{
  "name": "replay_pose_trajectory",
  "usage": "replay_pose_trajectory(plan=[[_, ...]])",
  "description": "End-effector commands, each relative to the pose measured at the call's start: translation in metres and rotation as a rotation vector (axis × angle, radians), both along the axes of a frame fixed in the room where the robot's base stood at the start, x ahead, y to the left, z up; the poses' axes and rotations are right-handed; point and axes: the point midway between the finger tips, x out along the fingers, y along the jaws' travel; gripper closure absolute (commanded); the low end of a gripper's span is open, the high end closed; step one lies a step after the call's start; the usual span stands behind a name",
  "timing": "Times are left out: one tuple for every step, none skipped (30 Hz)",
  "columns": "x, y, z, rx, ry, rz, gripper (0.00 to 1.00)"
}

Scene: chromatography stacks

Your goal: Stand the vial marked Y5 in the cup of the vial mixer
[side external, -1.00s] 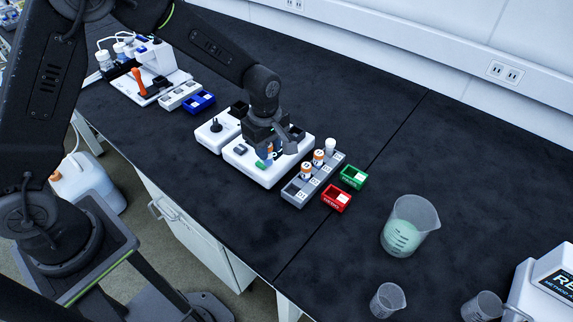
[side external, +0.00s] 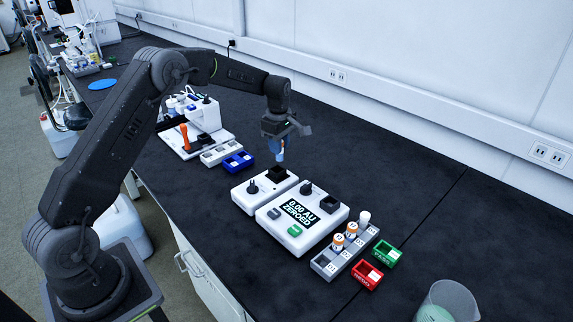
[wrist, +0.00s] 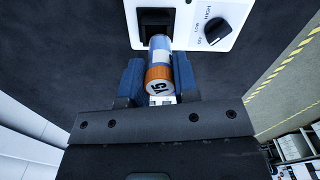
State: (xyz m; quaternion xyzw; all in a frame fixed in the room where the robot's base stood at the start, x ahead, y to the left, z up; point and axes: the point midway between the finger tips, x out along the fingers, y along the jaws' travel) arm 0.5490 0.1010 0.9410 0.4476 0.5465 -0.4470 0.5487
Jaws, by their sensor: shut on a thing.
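My gripper (side external: 281,146) is shut on a vial (wrist: 160,52) with an orange cap, a white-and-blue body and a mark on the cap that looks like Y5, seen rotated. The vial also shows below the fingers in the side view (side external: 281,156). The vial mixer (side external: 247,201) is a white box with a black dial (wrist: 216,31) marked OFF, LOW and HIGH. Its black square cup (side external: 278,174) is just below the held vial in the side view. In the wrist view the vial's far end overlaps the cup (wrist: 154,19); I cannot tell whether they touch.
A white reader (side external: 272,228) showing 0.00 AU ZEROED stands right of the mixer. Beyond it are a grey rack (side external: 329,266) with several vials, a red tray (side external: 367,277) and a green tray (side external: 387,255). A blue tray (side external: 238,162) and a white device (side external: 207,116) stand behind left.

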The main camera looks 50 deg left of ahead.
Motion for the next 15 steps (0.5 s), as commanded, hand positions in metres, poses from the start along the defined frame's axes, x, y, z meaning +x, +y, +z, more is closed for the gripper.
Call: replay_pose_trajectory(plan=[[0.003, 0.009, 0.0, 0.0, -0.001, 0.016, 0.95], [0.004, 0.012, 0.0, 0.0, -0.001, 0.022, 0.95], [0.005, 0.016, 0.0, 0.0, 0.0, 0.028, 0.95], [0.006, 0.017, 0.0, 0.0, 0.001, 0.032, 0.95], [0.006, 0.019, 0.0, 0.0, 0.001, 0.034, 0.95], [0.006, 0.019, -0.001, 0.0, 0.001, 0.035, 0.95], [0.006, 0.02, -0.002, 0.0, 0.0, 0.036, 0.95], [0.006, 0.02, -0.003, 0.0, 0.0, 0.036, 0.95], [0.006, 0.019, -0.005, 0.0, 0.0, 0.036, 0.95], [0.006, 0.019, -0.006, 0.0, 0.0, 0.035, 0.95], [0.006, 0.019, -0.009, 0.0, 0.001, 0.035, 0.95], [0.006, 0.019, -0.012, 0.0, 0.001, 0.035, 0.95], [0.006, 0.019, -0.014, -0.001, 0.002, 0.035, 0.95], [0.006, 0.019, -0.017, -0.002, 0.003, 0.035, 0.95], [0.006, 0.019, -0.02, -0.001, 0.002, 0.035, 0.95]])
